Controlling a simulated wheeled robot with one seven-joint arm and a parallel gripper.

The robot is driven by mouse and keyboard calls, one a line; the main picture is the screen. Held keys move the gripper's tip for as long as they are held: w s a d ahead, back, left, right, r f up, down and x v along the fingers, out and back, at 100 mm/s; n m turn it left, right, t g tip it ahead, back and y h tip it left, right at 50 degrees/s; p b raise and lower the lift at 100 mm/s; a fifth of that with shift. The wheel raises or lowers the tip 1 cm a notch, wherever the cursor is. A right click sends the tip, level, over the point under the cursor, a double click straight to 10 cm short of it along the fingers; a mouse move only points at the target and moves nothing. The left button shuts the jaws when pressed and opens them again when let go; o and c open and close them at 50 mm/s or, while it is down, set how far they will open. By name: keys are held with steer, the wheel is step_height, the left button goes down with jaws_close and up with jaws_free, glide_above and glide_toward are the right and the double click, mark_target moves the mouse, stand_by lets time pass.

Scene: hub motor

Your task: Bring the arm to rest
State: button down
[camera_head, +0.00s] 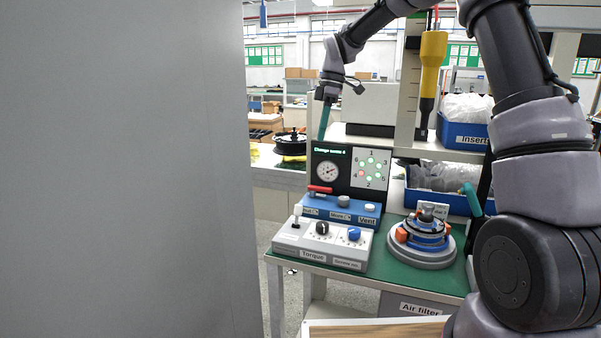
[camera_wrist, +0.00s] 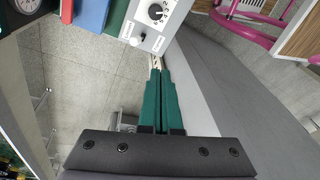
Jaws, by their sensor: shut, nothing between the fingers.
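My gripper (camera_head: 323,122) hangs from my raised arm in the head view, its teal fingers pointing down in front of the upper left edge of the dark gauge panel (camera_head: 328,155). In the wrist view my gripper (camera_wrist: 157,66) shows its two green fingers side by side, shut and empty. Their tips show near the edge of the grey Torque box (camera_wrist: 153,22), with floor below. The tips look apart from it, though the exact gap cannot be told.
The green bench (camera_head: 400,280) holds the Torque box (camera_head: 320,245), a blue Vent box (camera_head: 340,207) and a round fixture (camera_head: 422,240). A yellow screwdriver (camera_head: 431,70) hangs above. A large grey panel (camera_head: 125,170) fills the left. Pink tubing (camera_wrist: 245,35) shows in the wrist view.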

steer(key=s+d+r+m+t, duration=0.4)
steer(key=s+d+r+m, duration=0.75)
steer(key=s, duration=0.35)
steer(key=s+d+f+m+t, duration=0.1)
steer(key=s+d+m+t, duration=0.3)
steer(key=s+d+m, duration=0.3)
steer(key=s+m, duration=0.4)
steer(key=s, duration=0.3)
steer(key=shift+d+f+t, duration=0.15)
steer(key=shift+f+t, duration=0.15)
